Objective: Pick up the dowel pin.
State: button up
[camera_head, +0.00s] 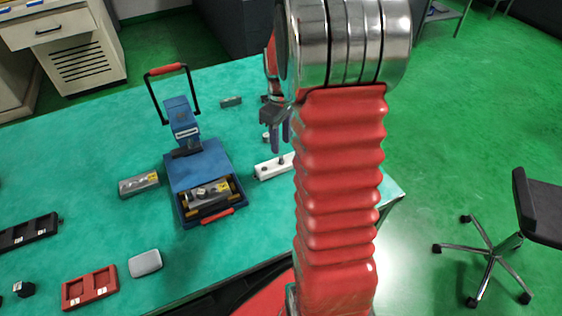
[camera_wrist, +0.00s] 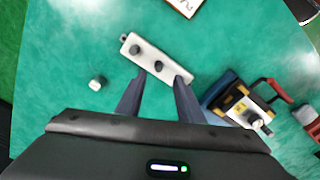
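A white block (camera_head: 266,173) lies on the green table, and in the wrist view the white block (camera_wrist: 146,58) sits just beyond my fingertips. A short grey pin (camera_head: 282,160), which looks like the dowel pin, stands upright in its right part; in the wrist view this pin (camera_wrist: 158,66) shows between and slightly beyond the fingertips. A second dark round feature (camera_wrist: 134,49) is on the same block; I cannot tell whether it is a pin or a hole. My gripper (camera_head: 279,147) is open and empty above the block; its two fingers (camera_wrist: 160,77) are apart.
A small pale cylinder (camera_wrist: 97,83) stands beside the block. A grey block (camera_head: 139,184), red tray (camera_head: 90,288) and grey box (camera_head: 145,263) lie further left. Green table shows bare around the block.

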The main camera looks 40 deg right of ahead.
aim_at(281, 157)
jog(key=shift+f, duration=1.15)
jog(key=shift+f, duration=0.1)
jog(key=shift+w+d+f, duration=0.1)
jog(key=shift+f, duration=2.4)
jog(key=shift+c, duration=0.4)
grip_shut()
